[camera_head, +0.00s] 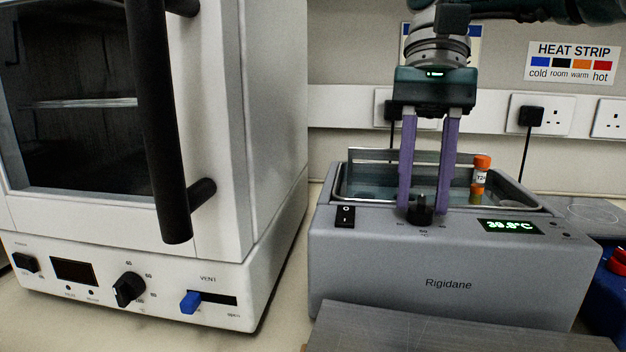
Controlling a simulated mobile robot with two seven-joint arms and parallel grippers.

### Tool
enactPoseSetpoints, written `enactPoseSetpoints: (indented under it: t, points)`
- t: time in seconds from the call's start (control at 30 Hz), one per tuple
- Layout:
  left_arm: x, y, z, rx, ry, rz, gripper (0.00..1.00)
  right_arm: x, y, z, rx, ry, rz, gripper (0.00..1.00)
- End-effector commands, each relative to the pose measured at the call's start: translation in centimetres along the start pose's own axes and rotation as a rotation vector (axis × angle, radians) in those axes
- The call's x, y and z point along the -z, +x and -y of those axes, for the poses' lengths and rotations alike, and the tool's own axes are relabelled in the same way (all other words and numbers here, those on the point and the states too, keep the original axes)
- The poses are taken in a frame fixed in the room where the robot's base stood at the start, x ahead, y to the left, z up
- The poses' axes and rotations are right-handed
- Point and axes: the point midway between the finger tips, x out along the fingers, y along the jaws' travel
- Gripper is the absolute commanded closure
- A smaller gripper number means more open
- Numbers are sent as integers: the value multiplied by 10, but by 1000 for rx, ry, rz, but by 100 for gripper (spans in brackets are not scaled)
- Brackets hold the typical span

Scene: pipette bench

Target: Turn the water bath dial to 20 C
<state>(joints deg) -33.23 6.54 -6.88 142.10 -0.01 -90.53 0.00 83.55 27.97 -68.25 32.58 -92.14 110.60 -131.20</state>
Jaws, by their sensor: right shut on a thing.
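The grey Rigidane water bath (450,284) stands on the bench at the right. Its black dial (420,213) sits at the top front edge, left of the green display (510,226), which appears to read 39.8°C. My right gripper (420,204) comes down from above, its two purple fingers pointing straight down and shut on the dial, one on each side. The fingers partly hide the dial and its scale marks, so I cannot read its setting. A black rocker switch (345,216) is left of the dial. My left gripper is not in view.
An orange-capped tube (481,170) stands in the bath behind the fingers. A white oven (225,225) with a black handle (160,130) stands close on the left. A grey plate (400,333) lies in front of the bath. A blue object (610,290) is at the right edge.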

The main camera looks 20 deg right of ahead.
Motion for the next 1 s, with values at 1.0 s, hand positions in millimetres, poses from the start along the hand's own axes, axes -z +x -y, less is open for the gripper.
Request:
enactPoseSetpoints:
  t: [1.0]
  points:
    - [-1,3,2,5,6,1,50,0,1,1,-79,-190,-1,100]
